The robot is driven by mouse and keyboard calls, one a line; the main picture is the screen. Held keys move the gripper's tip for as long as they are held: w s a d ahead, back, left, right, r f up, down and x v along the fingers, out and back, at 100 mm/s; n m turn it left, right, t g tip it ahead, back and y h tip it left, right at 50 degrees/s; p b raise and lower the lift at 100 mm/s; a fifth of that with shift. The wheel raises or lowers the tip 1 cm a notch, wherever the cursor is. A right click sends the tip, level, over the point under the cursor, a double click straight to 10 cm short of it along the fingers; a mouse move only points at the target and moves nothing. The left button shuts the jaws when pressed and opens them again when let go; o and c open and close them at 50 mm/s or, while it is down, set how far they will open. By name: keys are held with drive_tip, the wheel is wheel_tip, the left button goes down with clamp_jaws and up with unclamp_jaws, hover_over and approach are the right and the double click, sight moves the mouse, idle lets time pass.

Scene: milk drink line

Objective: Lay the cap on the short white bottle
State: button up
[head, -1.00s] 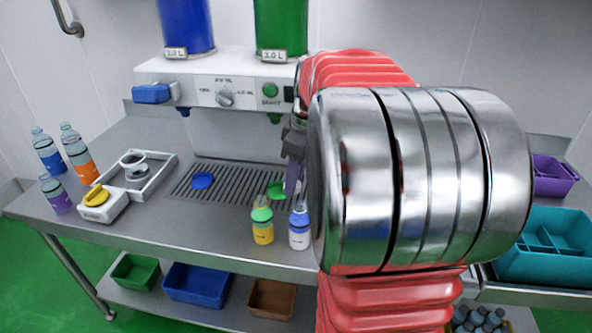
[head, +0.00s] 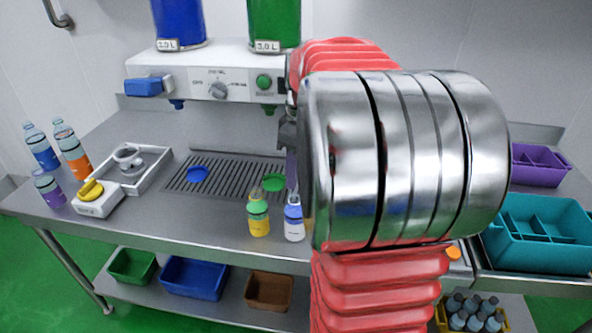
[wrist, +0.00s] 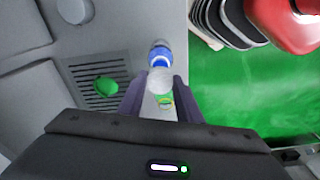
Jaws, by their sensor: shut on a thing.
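A short white bottle (head: 294,223) with a blue upper part stands near the counter's front edge. A bottle with a green top and yellow lower part (head: 258,217) stands just left of it. My gripper (wrist: 160,90) is shut on a pale round thing, seemingly the cap (wrist: 160,80). In the wrist view the blue-topped bottle (wrist: 160,55) shows just beyond the cap, and the green and yellow bottle (wrist: 166,101) shows between my fingers. I cannot tell the cap's height above the bottles. In the head view my arm hides most of the gripper and the cap.
A drip grate (head: 232,180) with a blue disc (head: 197,174) and a green disc (head: 277,183) lies behind the bottles. A white tray (head: 150,172) and several bottles stand at the left. A teal bin (head: 540,268) is at the right. The front edge is close.

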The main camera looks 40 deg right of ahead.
sight(296, 195)
drive_tip(key=shift+f, duration=0.3)
drive_tip(key=shift+f, duration=0.35)
drive_tip(key=shift+f, duration=0.35)
drive_tip(key=shift+f, duration=0.35)
drive_tip(key=shift+f, duration=0.35)
drive_tip(key=shift+f, duration=0.35)
drive_tip(key=shift+f, duration=0.4)
